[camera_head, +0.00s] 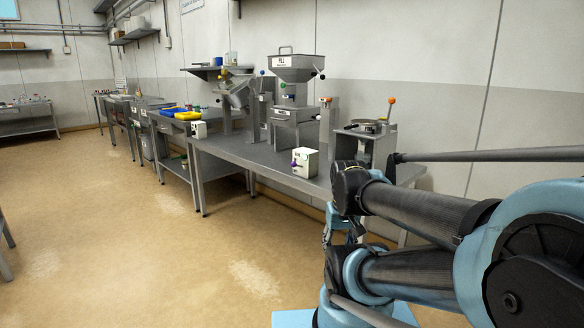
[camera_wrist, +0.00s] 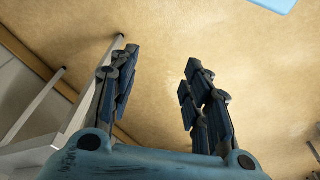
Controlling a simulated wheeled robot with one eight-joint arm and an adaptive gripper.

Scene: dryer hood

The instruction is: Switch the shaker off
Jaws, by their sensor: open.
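I cannot tell for sure which machine is the shaker. A round-topped machine (camera_head: 366,143) with an orange-tipped lever stands on the grey bench at the right, partly hidden by my arm. A white control box (camera_head: 304,163) with a dark purple knob and a green part sits at the bench's front edge; the knob's setting is too small to read. A second white box (camera_head: 199,130) sits farther left. My gripper (camera_wrist: 156,90) is open and empty in the wrist view, with bare floor between its fingers. In the head view my arm mostly hides it.
A hopper machine (camera_head: 294,85) and a tilted machine (camera_head: 238,92) stand on the long grey bench (camera_head: 238,150). Blue and yellow trays (camera_head: 187,115) lie on a bench farther left. In the wrist view a bench leg (camera_wrist: 92,85) stands left of the fingers. The tan floor (camera_head: 120,240) is clear at left.

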